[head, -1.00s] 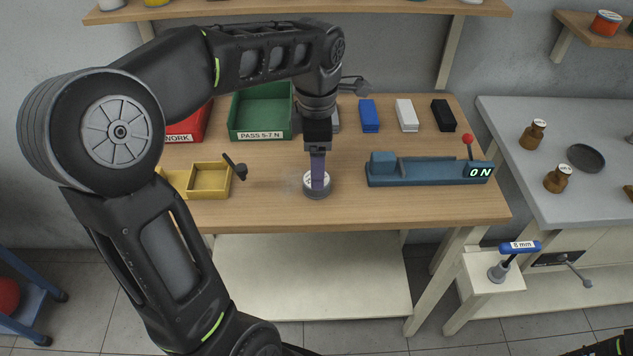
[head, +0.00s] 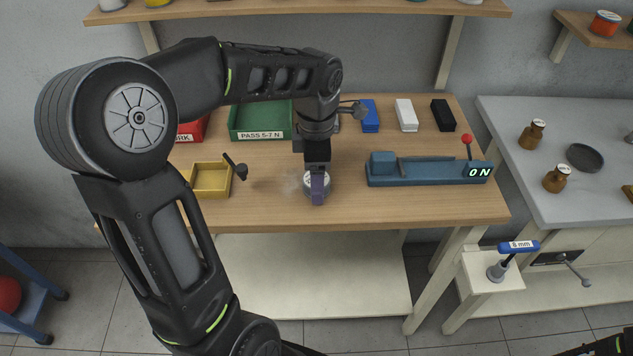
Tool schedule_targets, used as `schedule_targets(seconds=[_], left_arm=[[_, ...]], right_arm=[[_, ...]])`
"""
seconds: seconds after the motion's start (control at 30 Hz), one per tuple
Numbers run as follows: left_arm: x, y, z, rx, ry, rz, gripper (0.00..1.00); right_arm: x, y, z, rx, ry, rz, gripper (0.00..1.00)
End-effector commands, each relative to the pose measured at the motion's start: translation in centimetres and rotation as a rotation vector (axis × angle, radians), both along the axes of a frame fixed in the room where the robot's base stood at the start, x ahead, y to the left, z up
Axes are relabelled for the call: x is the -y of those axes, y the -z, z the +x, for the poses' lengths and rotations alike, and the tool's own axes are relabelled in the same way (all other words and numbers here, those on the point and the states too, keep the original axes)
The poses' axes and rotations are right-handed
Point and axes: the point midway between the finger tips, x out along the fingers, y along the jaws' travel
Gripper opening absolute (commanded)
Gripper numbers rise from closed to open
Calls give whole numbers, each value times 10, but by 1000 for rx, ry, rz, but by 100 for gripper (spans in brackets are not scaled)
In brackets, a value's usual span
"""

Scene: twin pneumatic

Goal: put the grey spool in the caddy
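My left gripper (head: 318,188) points down at a round grey item with a pale marked top (head: 309,181), near the front middle of the wooden bench. I cannot be sure that this item is the grey spool; no other clear grey spool shows. A yellow open tray (head: 211,194), possibly the caddy, stands on the bench to the left. My arm hides its left part. My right gripper is not in view.
A black-handled lever (head: 237,168) stands beside the yellow tray. A blue fixture (head: 425,175) with a display reading 0 N is to the right. Green (head: 261,119) and red (head: 190,131) bins and blue, white and black blocks line the back. The bench between gripper and tray looks clear.

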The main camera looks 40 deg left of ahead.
Motion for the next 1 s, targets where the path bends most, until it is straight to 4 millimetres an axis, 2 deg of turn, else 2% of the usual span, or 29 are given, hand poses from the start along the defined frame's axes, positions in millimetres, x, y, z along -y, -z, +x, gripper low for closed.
schedule_targets(seconds=[0.07,0.87,1.0], left_arm=[[0,0,0,0,0,0,66],[0,0,0,1,0,1,1],[0,-1,0,1,0,1,0]], right_arm=[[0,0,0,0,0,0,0],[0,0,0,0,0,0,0],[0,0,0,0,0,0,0]])
